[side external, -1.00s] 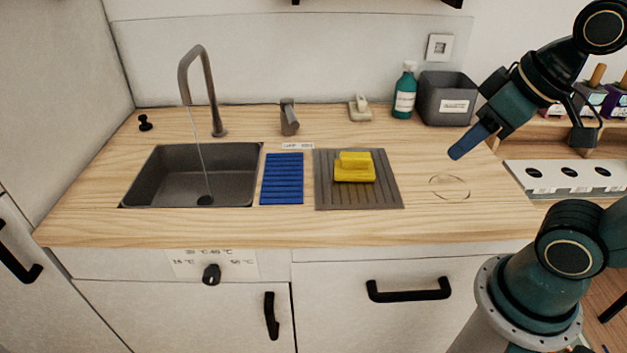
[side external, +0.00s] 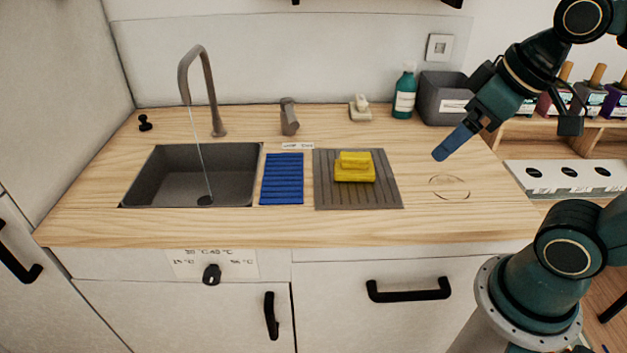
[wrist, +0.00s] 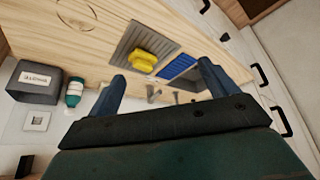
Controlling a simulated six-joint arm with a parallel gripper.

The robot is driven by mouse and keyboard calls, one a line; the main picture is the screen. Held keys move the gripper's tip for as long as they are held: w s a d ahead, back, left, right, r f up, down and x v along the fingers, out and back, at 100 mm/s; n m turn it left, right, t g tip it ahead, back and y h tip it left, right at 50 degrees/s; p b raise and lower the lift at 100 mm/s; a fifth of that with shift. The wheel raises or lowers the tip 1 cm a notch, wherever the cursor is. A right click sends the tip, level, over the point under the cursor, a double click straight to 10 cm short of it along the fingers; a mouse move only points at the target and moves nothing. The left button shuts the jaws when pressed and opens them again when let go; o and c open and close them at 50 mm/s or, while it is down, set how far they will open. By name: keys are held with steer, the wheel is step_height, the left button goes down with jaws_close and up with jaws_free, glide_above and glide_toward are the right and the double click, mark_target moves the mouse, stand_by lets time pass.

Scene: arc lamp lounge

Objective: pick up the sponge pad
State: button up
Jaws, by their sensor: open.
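The sponge pad (side external: 355,168) is a yellow block with a raised part on top. It lies on a grey ribbed mat (side external: 391,197) on the wooden counter. In the wrist view the sponge pad (wrist: 143,60) shows beyond and between my fingertips, some way off. My gripper (side external: 443,152) is in the air above the counter, to the right of the mat and apart from the sponge. In the wrist view my gripper (wrist: 162,72) has its two blue fingers spread with nothing between them.
A blue ribbed mat (side external: 282,180) lies left of the grey mat, beside the sink (side external: 145,189) with its tall faucet (side external: 184,72) running. A teal bottle (side external: 404,96) and a dark grey bin (side external: 444,98) stand at the back. The counter front is clear.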

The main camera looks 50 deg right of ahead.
steer(key=w+d+f+n+g+y, duration=0.15)
steer(key=w+d+n, duration=0.25)
steer(key=w, duration=0.8)
steer(key=n+y, duration=0.2)
steer(key=n, duration=0.2)
glide_toward(356, 154)
steer(key=shift+g+h, duration=0.25)
steer(key=shift+h, duration=0.1)
steer(key=shift+a+x, duration=0.15)
steer(key=shift+x, duration=1.6)
steer(key=shift+a+x, duration=0.15)
steer(key=shift+x, duration=1.6)
steer(key=shift+w, duration=0.1)
steer(key=shift+x, duration=2.45)
steer(key=shift+a, duration=0.1)
steer(key=shift+c, duration=0.3)
steer(key=c, duration=1)
